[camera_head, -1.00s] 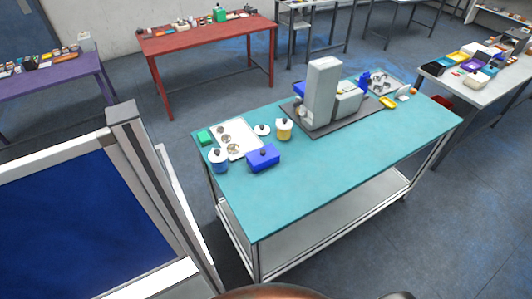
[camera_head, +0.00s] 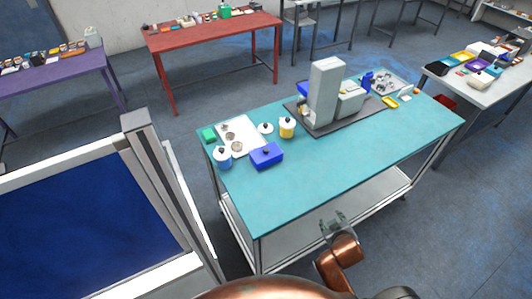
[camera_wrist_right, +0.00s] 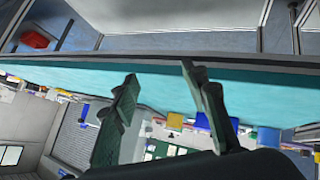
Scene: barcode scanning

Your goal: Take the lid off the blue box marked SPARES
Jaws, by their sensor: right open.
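The blue box (camera_head: 266,157) sits on the left part of the teal table, with its lid on and a dark knob on top. Any marking on it is too small to read. My right gripper (camera_head: 337,222) is open and empty at the table's front edge, well to the right of the box and nearer to me. Its two fingers (camera_wrist_right: 160,90) stand apart in the right wrist view, with the teal table behind them. My left gripper is not in view.
Beside the box stand a blue-and-white jar (camera_head: 223,158), a yellow jar (camera_head: 287,128) and a white tray (camera_head: 250,131). A grey machine (camera_head: 324,95) stands on a dark mat behind. The table's front middle (camera_head: 340,165) is clear. A blue panel frame (camera_head: 160,170) is at left.

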